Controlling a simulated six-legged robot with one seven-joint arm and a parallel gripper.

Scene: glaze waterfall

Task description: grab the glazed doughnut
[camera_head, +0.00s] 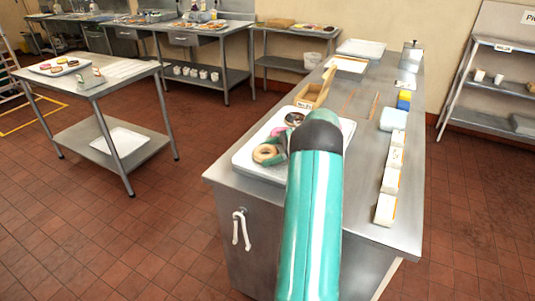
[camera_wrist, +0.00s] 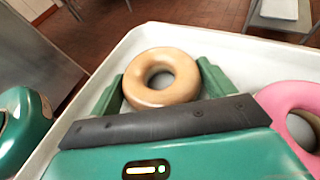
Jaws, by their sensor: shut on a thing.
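The glazed doughnut (camera_wrist: 180,90), a tan ring, lies between the two green fingers of my gripper (camera_wrist: 163,80) in the wrist view. The fingers are shut on its left and right sides. In the head view the doughnut (camera_head: 264,153) is over the near left part of a white tray (camera_head: 245,162), with a green finger beside it. I cannot tell whether it touches the tray. My teal arm hides part of the tray. The tray's white rim (camera_wrist: 215,39) also shows in the wrist view.
A pink doughnut (camera_wrist: 277,97) lies close to the right of my gripper. A dark-topped doughnut (camera_head: 294,118) sits farther back on the tray. A wooden box (camera_head: 315,91) stands behind the tray. White labelled blocks (camera_head: 391,180) line the counter's right edge.

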